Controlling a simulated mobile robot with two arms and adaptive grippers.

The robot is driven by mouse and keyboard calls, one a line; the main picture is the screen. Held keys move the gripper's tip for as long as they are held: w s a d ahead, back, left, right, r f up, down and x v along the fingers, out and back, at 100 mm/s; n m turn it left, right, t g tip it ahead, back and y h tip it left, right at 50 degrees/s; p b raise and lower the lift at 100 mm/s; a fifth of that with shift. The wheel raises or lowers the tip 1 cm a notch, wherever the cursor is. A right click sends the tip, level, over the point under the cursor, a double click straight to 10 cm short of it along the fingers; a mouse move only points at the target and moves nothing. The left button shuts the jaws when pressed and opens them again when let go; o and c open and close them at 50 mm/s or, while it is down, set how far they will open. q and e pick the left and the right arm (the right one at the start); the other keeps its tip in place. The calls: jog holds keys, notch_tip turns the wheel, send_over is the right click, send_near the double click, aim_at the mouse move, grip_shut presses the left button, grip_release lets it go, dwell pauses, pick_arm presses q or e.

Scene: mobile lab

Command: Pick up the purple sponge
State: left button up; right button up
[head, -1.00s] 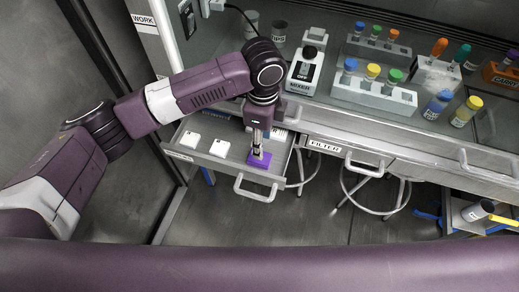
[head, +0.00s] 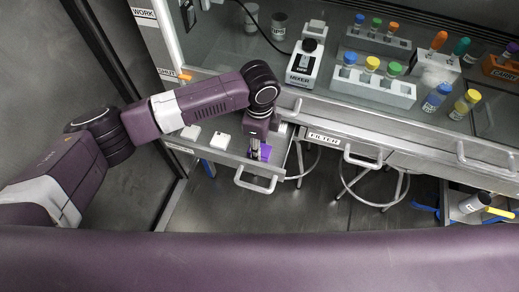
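The purple sponge (head: 265,151) lies in an open drawer (head: 236,160) below the bench, near the drawer's right end. My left gripper (head: 255,154) points down over the drawer from the left. Its fingers are at the sponge and cover the sponge's left part. The fingers are small and dark here, so I cannot tell whether they are open or shut on it. My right gripper is not in view.
The drawer handle (head: 255,181) sticks out in front. The mixer (head: 304,64) stands on the bench behind. Racks with coloured-cap vials (head: 374,87) stand further right.

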pick_arm(q)
notch_tip(320, 180, up, 20)
jog(key=b, duration=0.1)
dwell(0.6)
